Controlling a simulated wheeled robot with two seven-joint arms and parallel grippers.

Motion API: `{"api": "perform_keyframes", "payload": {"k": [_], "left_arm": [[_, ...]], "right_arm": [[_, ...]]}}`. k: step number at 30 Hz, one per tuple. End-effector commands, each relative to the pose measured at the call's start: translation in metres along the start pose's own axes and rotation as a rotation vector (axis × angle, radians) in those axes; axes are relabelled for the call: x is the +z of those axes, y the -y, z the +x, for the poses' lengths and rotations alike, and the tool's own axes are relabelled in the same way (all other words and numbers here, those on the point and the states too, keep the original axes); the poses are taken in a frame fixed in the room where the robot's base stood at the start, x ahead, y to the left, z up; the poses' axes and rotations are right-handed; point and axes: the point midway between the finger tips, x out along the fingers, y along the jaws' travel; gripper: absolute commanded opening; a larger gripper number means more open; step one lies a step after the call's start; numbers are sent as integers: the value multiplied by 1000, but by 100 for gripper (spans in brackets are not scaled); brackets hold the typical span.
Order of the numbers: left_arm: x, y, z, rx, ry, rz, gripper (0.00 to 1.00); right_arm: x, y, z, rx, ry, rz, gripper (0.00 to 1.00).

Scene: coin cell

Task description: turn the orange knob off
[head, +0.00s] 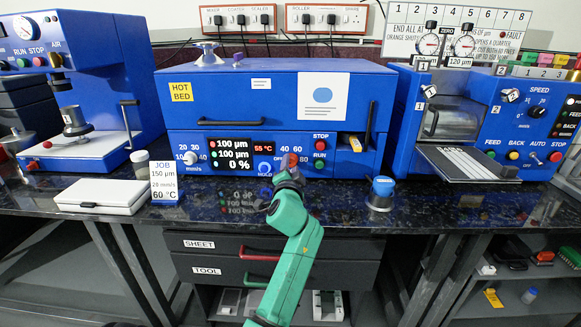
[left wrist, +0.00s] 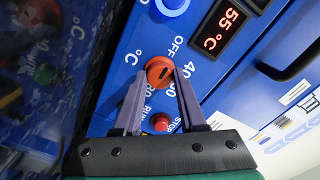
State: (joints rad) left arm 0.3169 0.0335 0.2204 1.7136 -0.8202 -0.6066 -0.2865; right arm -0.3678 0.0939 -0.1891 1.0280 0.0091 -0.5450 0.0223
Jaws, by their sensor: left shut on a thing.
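The orange knob (left wrist: 159,70) sits on the front panel of the blue hot-bed machine (head: 263,95). In the left wrist view it lies between the tips of my left gripper (left wrist: 158,78), which is shut on it. A short dark mark shows on its face; I cannot tell its exact setting. The print OFF is beside it, with temperature numbers around it. The red display (left wrist: 226,25) reads 55 °C. My right gripper is not in view.
A blue knob (head: 265,166) is just left of the gripper. The red STOP button (head: 321,145) and green RUN button (head: 319,163) are close on its right. A job card (head: 165,184) and a blue-capped weight-like object (head: 382,190) stand on the dark counter.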

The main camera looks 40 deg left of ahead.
Motion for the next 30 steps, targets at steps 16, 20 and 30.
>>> {"api": "perform_keyframes", "payload": {"k": [16,20,30], "left_arm": [[0,-1,-4,2,0,0,70],[0,-2,-23,3,0,-1,70],[2,-2,-119,5,3,-3,70]], "right_arm": [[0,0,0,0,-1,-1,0],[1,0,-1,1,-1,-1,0],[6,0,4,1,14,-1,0]]}}
